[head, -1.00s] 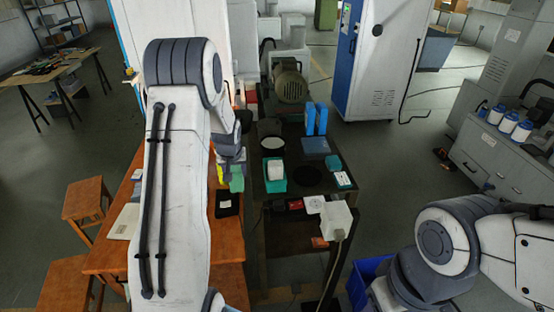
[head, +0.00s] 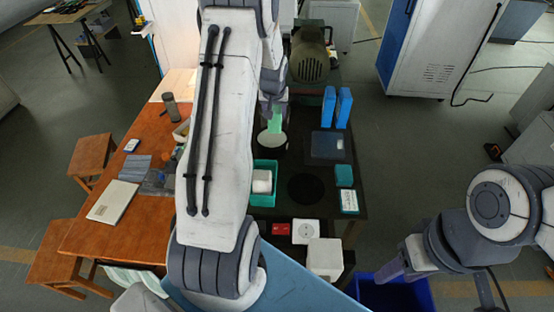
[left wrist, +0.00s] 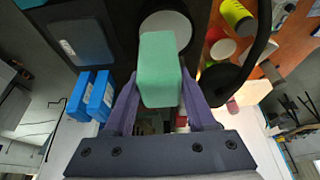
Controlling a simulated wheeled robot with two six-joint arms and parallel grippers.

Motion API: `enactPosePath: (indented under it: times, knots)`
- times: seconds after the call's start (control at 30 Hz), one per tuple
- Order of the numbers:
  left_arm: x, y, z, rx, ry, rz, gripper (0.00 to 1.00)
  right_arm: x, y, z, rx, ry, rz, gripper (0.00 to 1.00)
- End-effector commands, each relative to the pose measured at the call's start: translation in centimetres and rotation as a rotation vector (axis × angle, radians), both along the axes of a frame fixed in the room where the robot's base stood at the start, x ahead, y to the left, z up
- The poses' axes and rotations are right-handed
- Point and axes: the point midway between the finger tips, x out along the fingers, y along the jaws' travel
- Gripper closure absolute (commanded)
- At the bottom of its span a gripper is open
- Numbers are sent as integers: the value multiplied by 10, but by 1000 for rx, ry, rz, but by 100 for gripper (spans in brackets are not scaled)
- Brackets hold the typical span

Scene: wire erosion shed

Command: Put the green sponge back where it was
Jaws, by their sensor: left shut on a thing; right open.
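The green sponge (head: 276,121) is held between the fingers of my left gripper (head: 273,108), above the back left part of the dark table (head: 355,200). In the left wrist view the sponge (left wrist: 160,68) is gripped by both fingers and overlaps a pale round disc (left wrist: 178,22). In the head view this disc (head: 267,143) lies just below the sponge. I cannot tell whether the sponge touches it. My right gripper (head: 392,268) is at the lower right, empty, near a blue bin. It is open, though its fingers show poorly.
A teal tray (head: 273,200) with a white block, a black round pad (head: 305,188), a dark blue flat case (head: 328,147), two upright blue boxes (head: 336,107) and a teal block (head: 344,175) are on the dark table. A motor (head: 308,55) stands behind. A wooden table (head: 95,237) is left.

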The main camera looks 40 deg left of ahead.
Motion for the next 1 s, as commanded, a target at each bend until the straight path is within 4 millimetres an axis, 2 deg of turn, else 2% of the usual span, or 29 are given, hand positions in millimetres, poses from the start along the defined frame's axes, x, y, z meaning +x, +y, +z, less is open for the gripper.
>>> enactPosePath:
  times: [0.1, 0.23, 0.53, 0.6, 0.8, 1.0]
  knots:
    - [-7, -1, -3, 0, 2, 3, 96, 0, 0, 3, 0, 0, 0, 51]
    - [-28, -6, -14, -2, 5, 1, 96, 0, 0, 11, 0, 0, -1, 51]
    - [-49, -11, -28, -3, 3, 2, 96, 0, 0, 17, 0, 0, -1, 51]
    - [-57, -13, -44, 0, -1, 4, 96, 0, 0, -8, 1, -1, 0, 51]
    - [-84, -21, -61, 1, -2, 1, 96, 0, 0, -45, -1, 1, 3, 51]
    - [-107, -28, -71, 1, -2, 1, 96, 0, 0, -68, 0, 0, 4, 51]
